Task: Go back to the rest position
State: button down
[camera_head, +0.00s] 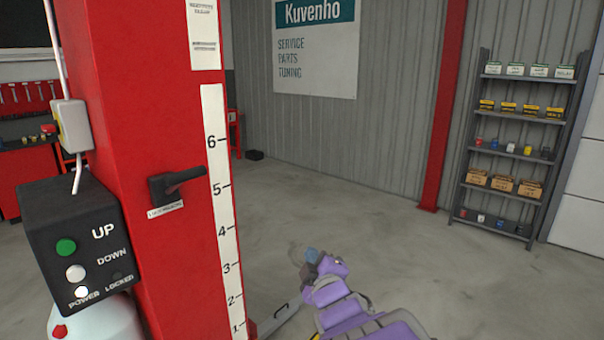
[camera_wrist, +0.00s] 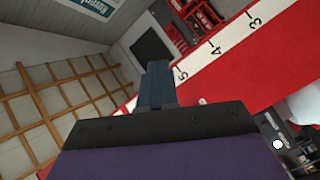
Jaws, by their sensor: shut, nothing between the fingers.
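My gripper (camera_head: 311,256) shows in the head view at the lower middle, at the end of my purple arm. Its blue-grey fingers are together and hold nothing. In the wrist view the shut fingers (camera_wrist: 159,84) stand up from the dark mount, in front of the red lift post. In the head view the gripper is to the right of the red post (camera_head: 150,235), apart from its black lever (camera_head: 175,184).
The post carries a white number scale (camera_head: 220,200) and a black control box (camera_head: 75,235) with buttons. A lift arm (camera_head: 280,318) lies low beside its base. A shelf (camera_head: 510,150) with boxes stands at the right. The concrete floor between is clear.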

jog(key=s+d+f+m+g+h, duration=0.5)
jog(key=s+d+f+m+g, duration=0.4)
jog(key=s+d, duration=0.4)
jog(key=s+f+m+g, duration=0.1)
jog(key=s+g, duration=0.3)
jog(key=s, duration=1)
jog(key=s+f+m+g+y, duration=0.1)
jog(key=s+m+g, duration=0.3)
jog(key=s, duration=1.1)
jog(key=shift+a+f+m+g, duration=0.3)
jog(key=shift+a+f+g, duration=0.1)
jog(key=shift+f+g, duration=0.3)
jog(key=shift+w+a, duration=0.1)
jog(key=shift+a, duration=0.1)
